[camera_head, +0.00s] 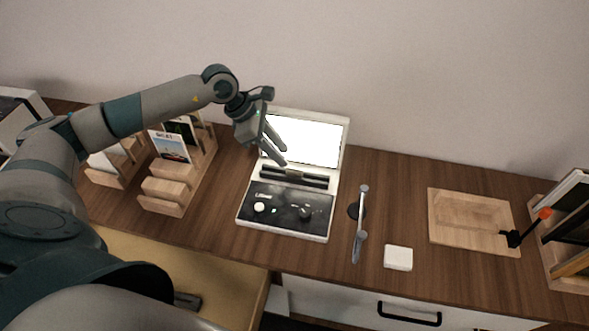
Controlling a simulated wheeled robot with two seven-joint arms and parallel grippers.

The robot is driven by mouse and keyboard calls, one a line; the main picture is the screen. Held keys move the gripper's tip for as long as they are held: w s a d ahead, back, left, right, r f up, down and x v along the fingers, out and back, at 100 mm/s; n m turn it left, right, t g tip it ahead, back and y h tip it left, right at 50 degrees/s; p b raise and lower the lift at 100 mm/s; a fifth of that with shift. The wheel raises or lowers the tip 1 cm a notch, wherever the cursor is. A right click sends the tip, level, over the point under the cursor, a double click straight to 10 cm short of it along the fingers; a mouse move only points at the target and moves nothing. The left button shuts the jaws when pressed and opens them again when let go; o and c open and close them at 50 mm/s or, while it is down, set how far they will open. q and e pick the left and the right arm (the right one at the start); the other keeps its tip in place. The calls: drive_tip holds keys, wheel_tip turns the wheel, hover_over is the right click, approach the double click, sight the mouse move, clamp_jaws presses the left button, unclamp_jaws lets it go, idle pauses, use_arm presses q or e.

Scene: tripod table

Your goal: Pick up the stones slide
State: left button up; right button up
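No slide can be told for sure as the stones slide. A picture card (170,147) with a pale top and a landscape-like lower part stands in a wooden rack (163,188) at the left. A darker card (182,130) stands behind it. My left gripper (284,156) is to the right of these cards, above a white device (286,229) with a bright screen (313,139). Its two fingers are apart and point down to the right, in front of the screen's lower left. I see nothing between them. My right gripper is not in view.
The device has knobs on a dark panel (285,205). To its right are a metal tool (359,235), a white square block (398,258) and a wooden tray (433,221). A dark, orange-tipped object (544,213) and another rack stand far right. The wall is close behind.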

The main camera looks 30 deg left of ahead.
sight(293, 169)
use_arm(q)
drive_tip(key=shift+x, duration=0.8)
drive_tip(key=shift+w+d+f+p, duration=0.1)
drive_tip(key=shift+d+f+p, duration=0.25)
drive_tip(key=shift+p, duration=0.45)
drive_tip(key=p+x, duration=0.1)
drive_tip(key=x, duration=0.2)
drive_tip(key=shift+a+f+p, duration=0.1)
drive_tip(key=shift+a+p, duration=0.1)
drive_tip(key=shift+p, duration=0.15)
drive_tip(key=shift+d+f, duration=0.2)
drive_tip(key=shift+f, duration=0.4)
clamp_jaws()
